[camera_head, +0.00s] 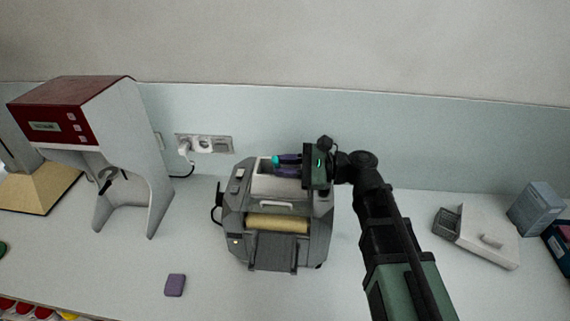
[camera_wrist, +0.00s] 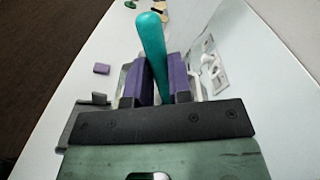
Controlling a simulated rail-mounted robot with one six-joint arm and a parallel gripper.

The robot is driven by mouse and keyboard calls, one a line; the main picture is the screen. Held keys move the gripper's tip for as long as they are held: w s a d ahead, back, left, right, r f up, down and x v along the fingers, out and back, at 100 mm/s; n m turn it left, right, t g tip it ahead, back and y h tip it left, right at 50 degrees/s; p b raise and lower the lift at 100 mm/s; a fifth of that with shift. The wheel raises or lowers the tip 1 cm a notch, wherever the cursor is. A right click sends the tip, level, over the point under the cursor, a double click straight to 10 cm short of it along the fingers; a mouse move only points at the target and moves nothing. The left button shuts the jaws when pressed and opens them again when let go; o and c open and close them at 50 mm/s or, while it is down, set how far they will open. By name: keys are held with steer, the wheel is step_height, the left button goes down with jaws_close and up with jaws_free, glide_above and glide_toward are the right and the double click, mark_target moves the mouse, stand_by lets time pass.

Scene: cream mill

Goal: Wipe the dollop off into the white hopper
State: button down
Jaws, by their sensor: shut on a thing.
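The white hopper (camera_head: 264,186) is the open box on top of the grey mill (camera_head: 235,215), which has a cream roller (camera_head: 277,224) in front. My gripper (camera_head: 286,164) is over the back of the hopper. It is shut on a teal-handled tool (camera_head: 276,160). In the wrist view the teal handle (camera_wrist: 151,45) rises between the purple fingers (camera_wrist: 160,82) of my gripper. The lower end of the tool is hidden, and I cannot make out a dollop in either view.
A red and white machine (camera_head: 85,110) stands to the left. A purple block (camera_head: 175,285) lies on the counter at the front. Wall sockets (camera_head: 204,144) with a plug are behind. A white scale-like device (camera_head: 485,236) and a grey box (camera_head: 537,207) are at the right.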

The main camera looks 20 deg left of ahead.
steer(key=shift+s, duration=0.1)
stand_by(0.3)
step_height(320, 180, up, 12)
steer(key=p, duration=1.2)
steer(key=shift+f, duration=0.1)
stand_by(1.4)
